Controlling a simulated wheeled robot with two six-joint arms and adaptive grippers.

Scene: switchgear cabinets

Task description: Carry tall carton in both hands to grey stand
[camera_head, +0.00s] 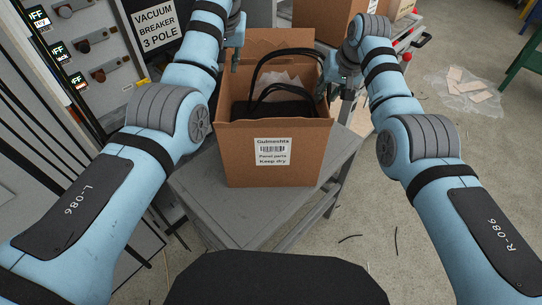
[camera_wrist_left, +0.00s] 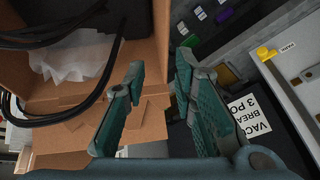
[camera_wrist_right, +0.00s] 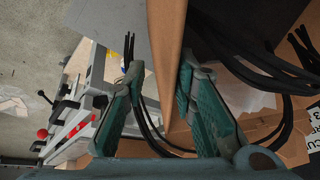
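The tall brown carton (camera_head: 280,145) stands upright and open-topped on a grey low table (camera_head: 205,195). It has a white label, and black cables and pale paper inside. I cannot tell whether this table is the task's grey stand. My left gripper (camera_head: 236,58) is at the carton's far left; its fingers (camera_wrist_left: 160,80) are apart, beside the carton wall (camera_wrist_left: 162,30). My right gripper (camera_head: 335,80) is at the carton's right rim; its fingers (camera_wrist_right: 158,75) are apart, one on each side of the carton wall (camera_wrist_right: 165,50). Contact is unclear.
Switchgear panels (camera_head: 90,50) with a vacuum breaker sign stand close on the left. Behind the carton is a grey frame with red knobs (camera_head: 410,30) and more cartons (camera_head: 320,20). Plastic sheet with scraps (camera_head: 465,90) and loose wires lie on the floor at right.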

